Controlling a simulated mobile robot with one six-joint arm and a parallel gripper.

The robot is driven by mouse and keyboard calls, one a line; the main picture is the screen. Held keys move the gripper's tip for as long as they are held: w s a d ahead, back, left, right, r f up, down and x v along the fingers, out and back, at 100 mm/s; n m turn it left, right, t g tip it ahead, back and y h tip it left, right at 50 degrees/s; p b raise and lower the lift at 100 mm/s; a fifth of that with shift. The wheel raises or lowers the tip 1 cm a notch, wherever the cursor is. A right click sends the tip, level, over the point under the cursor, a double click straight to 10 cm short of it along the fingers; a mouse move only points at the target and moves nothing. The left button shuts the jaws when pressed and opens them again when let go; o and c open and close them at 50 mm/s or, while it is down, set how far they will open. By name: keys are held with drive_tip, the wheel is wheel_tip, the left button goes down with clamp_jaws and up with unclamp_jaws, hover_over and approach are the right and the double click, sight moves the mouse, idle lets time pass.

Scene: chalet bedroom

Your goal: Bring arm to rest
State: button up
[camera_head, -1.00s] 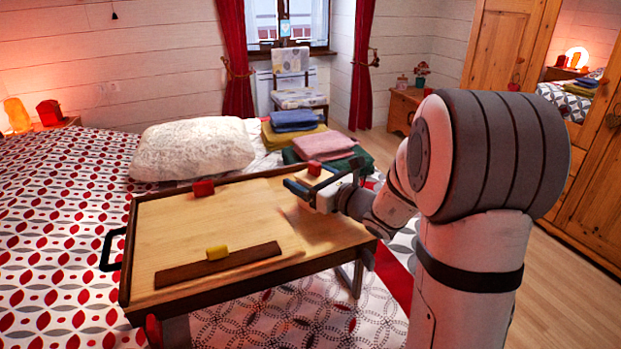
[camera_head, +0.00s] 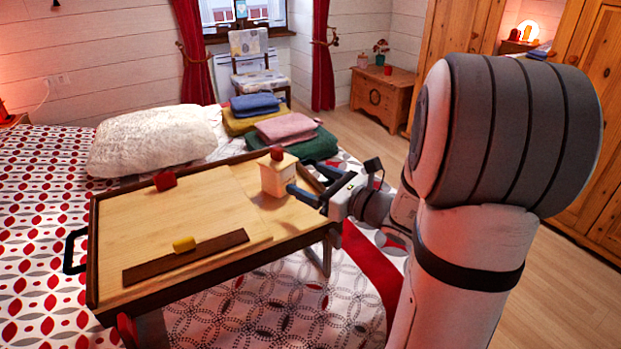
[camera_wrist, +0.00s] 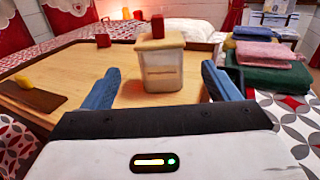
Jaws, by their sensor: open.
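My gripper (camera_head: 309,185) is open and empty at the right end of the wooden bed tray (camera_head: 130,220). Its two blue fingers also show apart in the wrist view (camera_wrist: 160,88). A pale, see-through container (camera_head: 276,180) with a wooden lid stands upright on the tray, just beyond the fingertips. A red block (camera_head: 277,154) sits on its lid. In the wrist view the container (camera_wrist: 163,72) is centred ahead of the fingers, and I see no contact.
Another red block (camera_head: 165,180) and a yellow block (camera_head: 184,244) are on the tray. Folded towels (camera_head: 286,128) and a white pillow (camera_head: 152,140) lie on the bed behind. A wooden cabinet (camera_head: 384,95) stands at the back right. Open floor lies at the right.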

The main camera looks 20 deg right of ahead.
drive_tip(key=shift+s+a+r+n+g, duration=0.15)
drive_tip(key=shift+a+r+n+g, duration=0.05)
drive_tip(key=shift+a+n+g, duration=0.15)
drive_tip(key=s+a+n+g+p, duration=0.1)
drive_tip(key=a+n, duration=0.1)
drive_tip(key=s+a+r+n+g+y+p, duration=0.1)
drive_tip(key=s+a+n+g, duration=0.1)
drive_tip(key=a, duration=0.1)
drive_tip(key=s+a+r+n+g+y+p, duration=0.1)
drive_tip(key=a+n+g+p, duration=0.1)
drive_tip(key=shift+s+a+r, duration=0.15)
drive_tip(key=shift+s+r, duration=0.05)
drive_tip(key=shift+r, duration=0.05)
drive_tip(key=s+a+r+n+g+h+p, duration=0.25)
drive_tip(key=s+n+g+p, duration=0.2)
drive_tip(key=s+n, duration=0.25)
drive_tip(key=s+a+r+n+g+h+p, duration=0.1)
drive_tip(key=s+n+g+h+p, duration=0.35)
drive_tip(key=s+n, duration=0.3)
drive_tip(key=d+r+n+t+h+p, duration=0.2)
drive_tip(key=d+r+n+h+p, duration=0.2)
drive_tip(key=n, duration=0.4)
drive_tip(key=s+d+r+h, duration=0.1)
drive_tip(key=d, duration=0.1)
drive_tip(key=shift+d+r+p, duration=0.2)
drive_tip(key=shift+d+p, duration=0.1)
drive_tip(key=shift+p, duration=0.05)
